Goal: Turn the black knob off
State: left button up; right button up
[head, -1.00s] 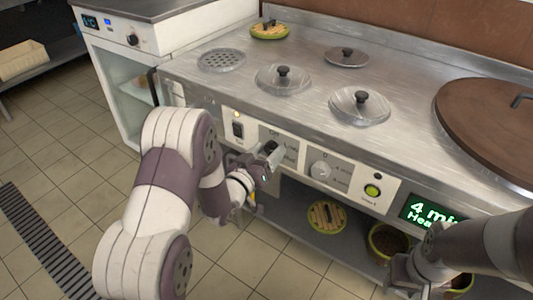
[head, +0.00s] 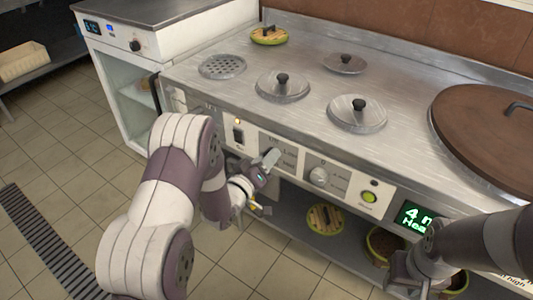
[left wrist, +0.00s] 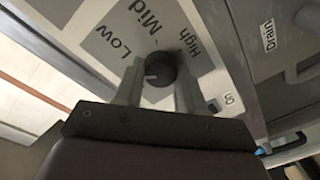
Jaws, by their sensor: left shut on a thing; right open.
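The black knob (left wrist: 161,69) sits on a pale panel marked Low, Mid and High in the left wrist view. In the head view my left gripper (head: 270,158) is at the stove's front panel and largely hides the knob. My right gripper (head: 408,272) is open and empty at the lower right, in front of the lower shelf.
A light round knob (head: 319,176) and a green-lit button (head: 368,196) are to the right on the same panel. A black switch (head: 238,135) is to the left. Lidded wells and a big brown lid (head: 490,135) are on the steel top (head: 300,60).

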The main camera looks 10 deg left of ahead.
pick_arm(q)
jog(key=shift+a+n+p, duration=0.1)
jog(key=shift+n+p, duration=2.2)
jog(key=shift+n, duration=1.2)
jog(key=o, duration=1.1)
jog(key=shift+c, duration=0.2)
jog(key=p+v, duration=0.3)
jog(key=v, duration=0.9)
jog(key=shift+s+a+r, duration=0.2)
jog(key=shift+s, duration=0.1)
